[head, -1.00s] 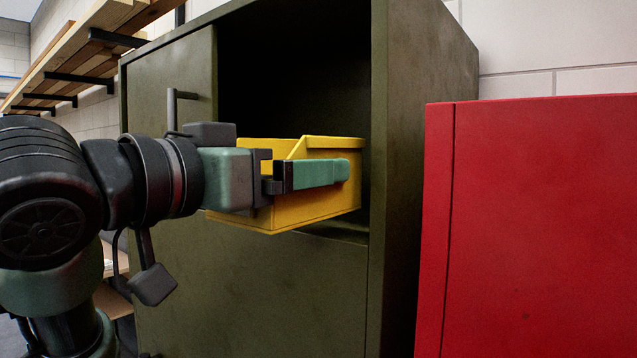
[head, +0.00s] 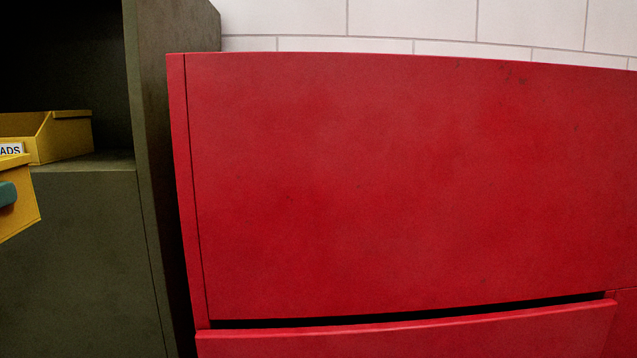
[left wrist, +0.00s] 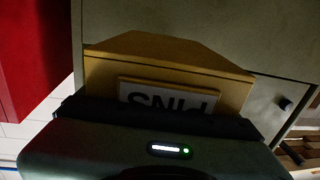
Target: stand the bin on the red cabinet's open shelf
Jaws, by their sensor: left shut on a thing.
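My left gripper (head: 7,194) shows only as a teal fingertip at the left edge of the head view. It is shut on a yellow bin (head: 24,212), held in front of the green cabinet and mostly cut off. In the left wrist view the held bin (left wrist: 170,62) carries a white label reading PINS upside down, with the gripper (left wrist: 160,112) across it. The red cabinet (head: 400,180) fills the middle and right of the head view. Its large upper face looks plain, with a dark gap below it; no open shelf shows clearly. My right gripper is not in view.
The green cabinet (head: 70,270) stands left of the red one. A second yellow bin (head: 66,137), with a label ending in ADS, sits in its open compartment. A white block wall (head: 410,18) is behind. The space before the red face looks clear.

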